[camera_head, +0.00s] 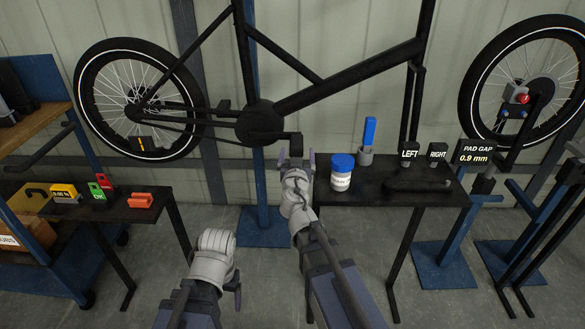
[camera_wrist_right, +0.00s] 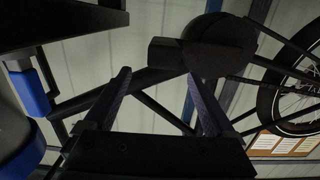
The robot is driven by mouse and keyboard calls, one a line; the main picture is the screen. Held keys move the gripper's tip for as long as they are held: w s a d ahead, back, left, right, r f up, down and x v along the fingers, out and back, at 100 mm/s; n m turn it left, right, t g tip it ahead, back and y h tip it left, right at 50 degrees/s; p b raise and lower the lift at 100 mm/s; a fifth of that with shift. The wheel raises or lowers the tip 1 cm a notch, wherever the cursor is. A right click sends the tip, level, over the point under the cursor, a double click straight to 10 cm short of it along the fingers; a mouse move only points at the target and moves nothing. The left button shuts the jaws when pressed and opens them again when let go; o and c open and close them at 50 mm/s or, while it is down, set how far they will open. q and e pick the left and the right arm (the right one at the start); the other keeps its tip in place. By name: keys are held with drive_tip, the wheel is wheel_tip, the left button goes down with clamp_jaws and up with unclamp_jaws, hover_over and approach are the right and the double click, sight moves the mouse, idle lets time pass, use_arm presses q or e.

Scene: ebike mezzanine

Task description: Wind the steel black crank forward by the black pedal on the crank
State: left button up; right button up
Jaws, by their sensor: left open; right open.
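The black bike frame hangs with its dark round hub (camera_head: 256,120) near the middle. My right gripper (camera_head: 297,157) is open just below the pedal in the head view. In the right wrist view, the boxy black pedal (camera_wrist_right: 165,50) lies just beyond the open right gripper (camera_wrist_right: 160,84), roughly between its fingertips. I see no clear contact. My left gripper (camera_head: 238,275) is low and away from the bike, its jaws partly hidden.
A black table (camera_head: 385,185) at right holds a blue-capped white bottle (camera_head: 342,174), a blue-handled tool in a cup (camera_head: 369,135) and LEFT (camera_head: 409,152) and RIGHT blocks. The rear wheel (camera_head: 135,98) is at left. A small table (camera_head: 128,207) stands below it.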

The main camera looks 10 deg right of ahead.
sight(296, 145)
drive_tip(key=shift+w+a+f, duration=0.15)
drive_tip(key=x, duration=0.7)
drive_tip(key=shift+w, duration=0.4)
drive_tip(key=shift+c, duration=0.3)
